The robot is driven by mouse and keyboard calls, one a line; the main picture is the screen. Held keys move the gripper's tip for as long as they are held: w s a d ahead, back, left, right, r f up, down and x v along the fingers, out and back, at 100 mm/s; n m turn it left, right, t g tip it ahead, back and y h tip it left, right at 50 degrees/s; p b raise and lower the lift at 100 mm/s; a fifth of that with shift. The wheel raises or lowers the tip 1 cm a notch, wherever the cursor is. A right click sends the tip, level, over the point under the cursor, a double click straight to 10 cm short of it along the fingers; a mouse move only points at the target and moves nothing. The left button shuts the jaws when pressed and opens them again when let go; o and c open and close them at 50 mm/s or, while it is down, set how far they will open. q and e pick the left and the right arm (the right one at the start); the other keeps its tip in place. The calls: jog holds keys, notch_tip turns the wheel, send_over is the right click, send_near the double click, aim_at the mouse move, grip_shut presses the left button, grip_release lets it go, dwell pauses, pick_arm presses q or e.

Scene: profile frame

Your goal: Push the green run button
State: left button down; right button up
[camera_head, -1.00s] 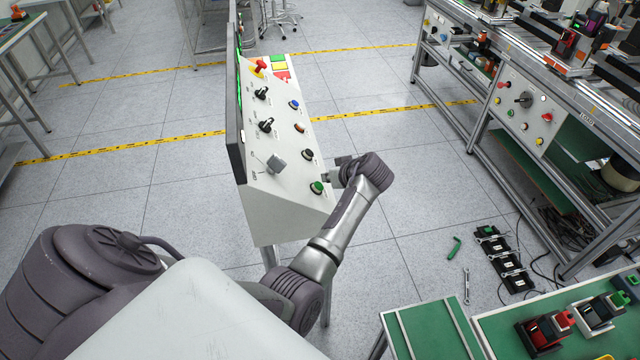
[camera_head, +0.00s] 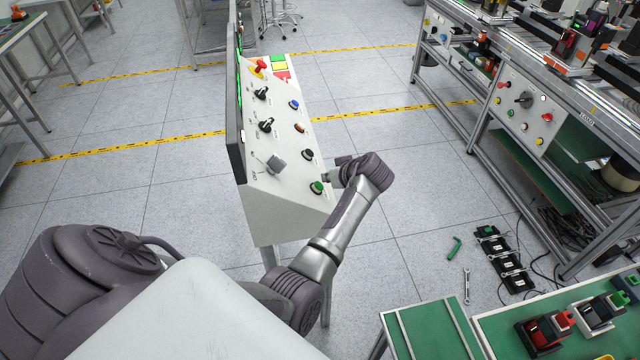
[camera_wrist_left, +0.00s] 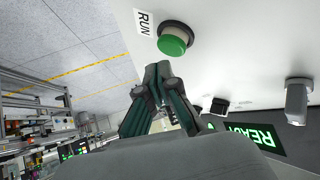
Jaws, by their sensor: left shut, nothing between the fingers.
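The green run button (camera_head: 317,187) is at the near lower edge of the sloped white control panel (camera_head: 290,205). In the left wrist view the green button (camera_wrist_left: 173,44) is beside a RUN label (camera_wrist_left: 143,22). My left gripper (camera_head: 328,178) is at the panel's right edge, close to the button; its wrist hides part of it in the head view. In the left wrist view the gripper (camera_wrist_left: 157,72) is shut and empty, with its fingertips just below the button in the picture. A small gap shows between them. My right gripper is not in view.
A green-topped table (camera_head: 430,325) stands at the lower right.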

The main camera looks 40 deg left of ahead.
pick_arm(q)
jog(key=shift+s+f, duration=0.1)
jog(key=shift+s+a+f, duration=0.15)
jog(key=shift+a+f, duration=0.05)
